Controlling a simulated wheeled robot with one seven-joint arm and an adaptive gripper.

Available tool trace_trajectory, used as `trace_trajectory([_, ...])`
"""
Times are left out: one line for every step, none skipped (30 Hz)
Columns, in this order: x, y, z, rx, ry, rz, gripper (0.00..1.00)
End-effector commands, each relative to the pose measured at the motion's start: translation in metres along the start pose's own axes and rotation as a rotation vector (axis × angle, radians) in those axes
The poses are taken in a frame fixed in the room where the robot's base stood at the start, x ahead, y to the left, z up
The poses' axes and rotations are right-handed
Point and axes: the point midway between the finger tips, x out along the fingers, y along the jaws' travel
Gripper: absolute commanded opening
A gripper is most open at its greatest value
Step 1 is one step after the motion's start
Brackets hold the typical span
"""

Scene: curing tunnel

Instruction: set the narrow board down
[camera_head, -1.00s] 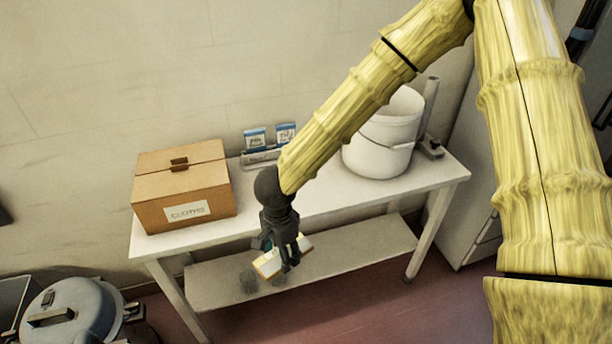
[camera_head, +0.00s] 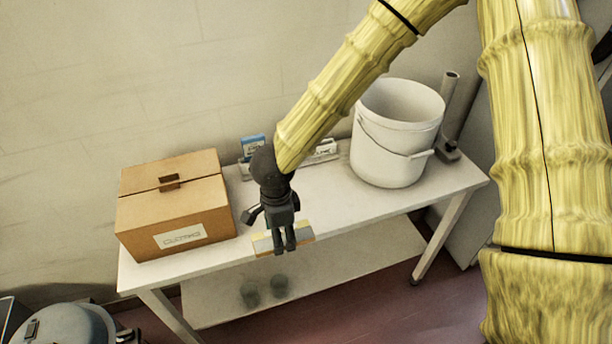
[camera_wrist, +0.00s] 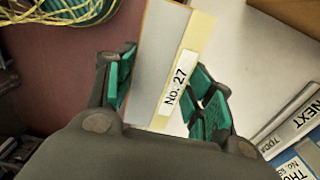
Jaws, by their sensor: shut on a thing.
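The narrow board (camera_head: 263,244) is grey with a cream edge strip. In the wrist view the board (camera_wrist: 187,45) carries a white label reading "No. 27". My gripper (camera_head: 284,249) points down and is shut on the board's middle, with its teal finger pads on either side in the wrist view (camera_wrist: 165,85). The board's ends stick out on both sides of the fingers. In the head view it overlaps the front edge of the white bench (camera_head: 335,205). I cannot tell how high above the bench it is.
A cardboard box (camera_head: 181,238) labelled "CLOTHS" stands at the bench's left. A white bucket (camera_head: 385,150) stands at the right. A rack with blue cards (camera_head: 252,146) is behind my gripper. Two glasses (camera_head: 250,294) stand on the lower shelf. The bench's front middle is bare.

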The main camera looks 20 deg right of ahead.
Motion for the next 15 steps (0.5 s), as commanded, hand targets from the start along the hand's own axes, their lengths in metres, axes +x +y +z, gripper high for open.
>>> trace_trajectory([0.0, -0.001, -0.001, 0.0, 0.0, 0.0, 0.29])
trace_trajectory([-0.001, -0.002, -0.001, 0.0, 0.0, 0.0, 0.29])
trace_trajectory([-0.001, -0.005, -0.003, 0.001, 0.0, 0.0, 0.29])
trace_trajectory([-0.001, -0.008, -0.005, 0.001, 0.0, 0.0, 0.29])
trace_trajectory([-0.001, -0.012, -0.007, 0.0, 0.0, -0.001, 0.29])
trace_trajectory([0.0, -0.017, -0.011, 0.0, 0.0, 0.0, 0.29])
trace_trajectory([0.0, -0.022, -0.015, -0.002, -0.001, 0.0, 0.29])
trace_trajectory([0.0, -0.027, -0.018, -0.001, -0.001, -0.001, 0.29])
trace_trajectory([0.001, -0.033, -0.023, -0.003, -0.001, 0.0, 0.29])
trace_trajectory([0.002, -0.038, -0.027, -0.002, 0.0, 0.0, 0.29])
trace_trajectory([0.002, -0.043, -0.031, -0.003, 0.0, -0.001, 0.29])
trace_trajectory([0.003, -0.049, -0.036, -0.003, 0.0, 0.0, 0.29])
trace_trajectory([0.003, -0.054, -0.039, -0.003, 0.0, -0.001, 0.29])
trace_trajectory([0.004, -0.058, -0.043, -0.003, 0.0, -0.001, 0.29])
trace_trajectory([0.005, -0.064, -0.049, -0.003, 0.0, 0.0, 0.29])
